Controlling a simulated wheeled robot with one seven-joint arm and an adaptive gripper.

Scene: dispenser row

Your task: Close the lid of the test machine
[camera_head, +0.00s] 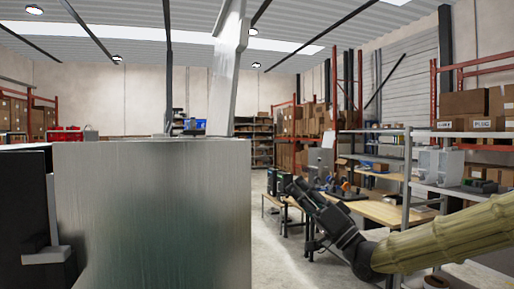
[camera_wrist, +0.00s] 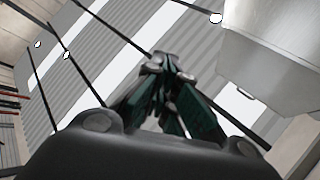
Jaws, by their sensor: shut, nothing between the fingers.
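The test machine (camera_head: 150,215) is a large brushed-metal box that fills the left and centre of the head view, very close. A tall pale metal panel (camera_head: 229,70), apparently its lid, stands up steeply from the back right of the box top. My gripper (camera_head: 291,184) is right of the box in the head view, below its top edge and apart from it in the picture. In the wrist view my gripper (camera_wrist: 165,62) has its dark green fingers together and empty. A grey metal body (camera_wrist: 275,50) fills the upper right there; I cannot tell which part it is.
A wooden workbench (camera_head: 390,212) with equipment stands behind my arm at the right. Metal shelves (camera_head: 470,134) with cardboard boxes are further right. A dark block (camera_head: 22,215) adjoins the machine at the left edge. Open floor (camera_head: 262,250) shows between the machine and the bench.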

